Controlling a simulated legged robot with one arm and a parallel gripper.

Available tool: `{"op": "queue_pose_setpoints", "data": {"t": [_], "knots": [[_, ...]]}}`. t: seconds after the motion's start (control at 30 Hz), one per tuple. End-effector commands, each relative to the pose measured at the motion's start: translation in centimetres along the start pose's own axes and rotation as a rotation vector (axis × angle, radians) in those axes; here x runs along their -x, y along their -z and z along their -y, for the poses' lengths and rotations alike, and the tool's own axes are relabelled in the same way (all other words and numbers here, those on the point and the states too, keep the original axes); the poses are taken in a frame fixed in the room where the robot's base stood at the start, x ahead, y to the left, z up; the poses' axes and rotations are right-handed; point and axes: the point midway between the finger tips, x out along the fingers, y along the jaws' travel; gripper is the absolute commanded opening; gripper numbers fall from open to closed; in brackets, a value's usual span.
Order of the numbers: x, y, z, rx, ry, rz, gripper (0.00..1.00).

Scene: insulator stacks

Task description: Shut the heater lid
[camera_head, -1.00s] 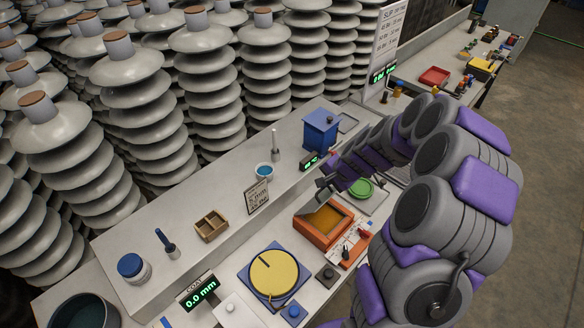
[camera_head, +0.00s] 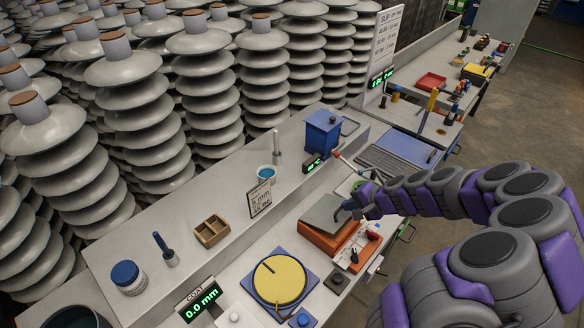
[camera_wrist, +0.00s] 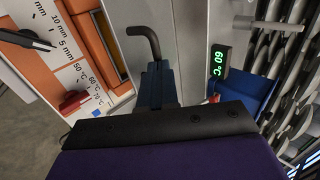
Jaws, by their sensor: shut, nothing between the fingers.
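The heater is an orange box (camera_head: 325,243) on the bench. Its grey lid (camera_head: 322,211) lies over most of its top, tilted and not flush. In the wrist view the lid (camera_wrist: 178,35) is a pale panel with a bent black handle (camera_wrist: 146,42). An amber strip of the heater's inside (camera_wrist: 108,45) shows between the orange rim and the lid. My gripper (camera_head: 347,207) is at the lid's right side, close to the handle; contact is unclear. In the wrist view my gripper (camera_wrist: 158,75) is shut and empty, beside the handle's lower end.
The heater's front panel (camera_wrist: 75,75) has a red knob (camera_wrist: 73,102). A green display (camera_wrist: 220,61) reads 60 °C. A blue box (camera_head: 321,131) stands on the raised shelf. A yellow disc (camera_head: 278,280) lies left of the heater. Insulator stacks fill the back.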

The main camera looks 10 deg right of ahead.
Motion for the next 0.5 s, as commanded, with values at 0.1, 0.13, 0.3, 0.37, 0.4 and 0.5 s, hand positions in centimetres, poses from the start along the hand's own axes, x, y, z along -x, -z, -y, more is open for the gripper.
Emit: {"op": "queue_pose_setpoints", "data": {"t": [0.1,0.13,0.3,0.37,0.4,0.5], "knots": [[-0.5,0.2,-1.9,-0.006,-0.001,0.006,0.00],[-0.6,0.3,-2.3,-0.005,-0.001,0.007,0.00],[-1.2,0.3,-4.0,-0.006,0.000,0.007,0.00],[-1.3,0.3,-4.4,-0.004,0.001,0.007,0.00],[-1.4,0.3,-4.6,-0.003,0.001,0.007,0.00],[-1.7,0.3,-5.1,-0.002,0.000,0.006,0.00]]}}
